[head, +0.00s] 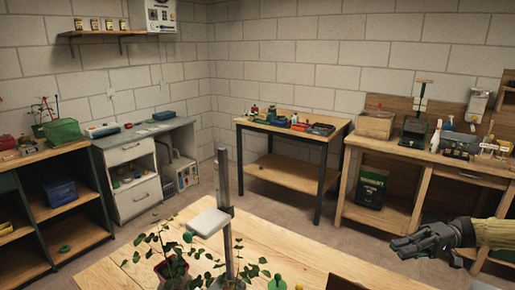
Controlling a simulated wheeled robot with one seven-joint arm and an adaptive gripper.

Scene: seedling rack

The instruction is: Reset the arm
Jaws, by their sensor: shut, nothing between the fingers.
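My gripper (403,247) is dark grey and shows at the lower right of the head view, at the end of my yellowish arm. It points to the left and is shut and empty. It appears in front of the floor and the right workbench, to the right of the near wooden table (290,248). It looks clear of the things around it. Most of my arm is cut off by the right edge.
Potted seedlings (172,268) and a grey upright post with a white plate (209,222) stand on the near table. A small table (292,123) with tools stands behind. A cluttered workbench (440,160) is at right; shelves (70,165) are at left. Open floor lies between.

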